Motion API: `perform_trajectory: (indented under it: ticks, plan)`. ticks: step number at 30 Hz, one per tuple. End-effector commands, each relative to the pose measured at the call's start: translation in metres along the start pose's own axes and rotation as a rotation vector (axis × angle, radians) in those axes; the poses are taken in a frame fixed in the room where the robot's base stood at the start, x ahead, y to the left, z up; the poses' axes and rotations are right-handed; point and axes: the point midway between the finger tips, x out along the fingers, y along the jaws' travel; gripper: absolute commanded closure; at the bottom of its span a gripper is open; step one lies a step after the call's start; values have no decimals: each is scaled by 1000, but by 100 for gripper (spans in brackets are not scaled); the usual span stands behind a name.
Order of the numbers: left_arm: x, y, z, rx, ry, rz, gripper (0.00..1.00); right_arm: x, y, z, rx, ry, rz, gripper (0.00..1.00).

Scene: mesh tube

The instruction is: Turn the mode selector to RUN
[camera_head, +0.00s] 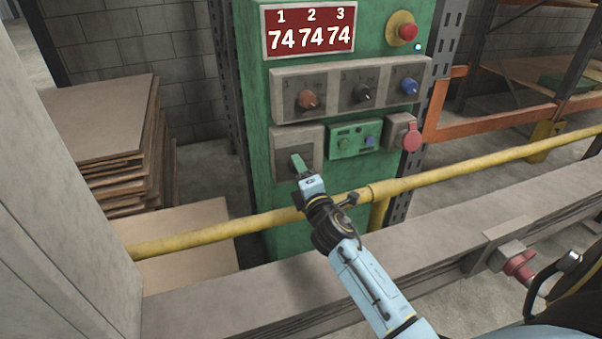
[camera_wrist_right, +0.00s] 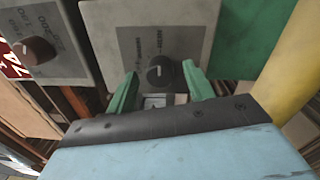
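The mode selector (camera_wrist_right: 160,72) is a small dark knob with a pale mark, on a grey plate (camera_wrist_right: 110,20) with small lettering. In the right wrist view it sits between the two green fingers of my right gripper (camera_wrist_right: 160,88), which are spread apart, with a gap on each side of the knob. In the head view my right gripper (camera_head: 301,164) is in front of the lower left plate (camera_head: 280,138) of the green cabinet and hides the knob. The lettering is too small to read for certain. My left gripper is not in view.
Above are a plate with several knobs (camera_head: 350,88), a red display (camera_head: 309,30) reading 74 74 74 and a red button (camera_head: 408,31). A yellow rail (camera_head: 470,173) crosses in front of the cabinet, under my right arm. Stacked boards (camera_head: 98,125) stand at left.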

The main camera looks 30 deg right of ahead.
Motion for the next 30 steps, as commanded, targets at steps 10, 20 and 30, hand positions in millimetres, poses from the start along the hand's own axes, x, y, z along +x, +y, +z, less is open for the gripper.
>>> perform_trajectory:
  ticks: [10, 20, 30]
  plan:
    - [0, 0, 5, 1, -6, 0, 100, -13, 0, 0, 0, 1, -1, 47]
    - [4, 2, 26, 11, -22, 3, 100, -82, -1, 0, 1, -1, -4, 47]
    - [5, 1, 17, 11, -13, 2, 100, -130, -1, 0, 0, -1, -1, 47]
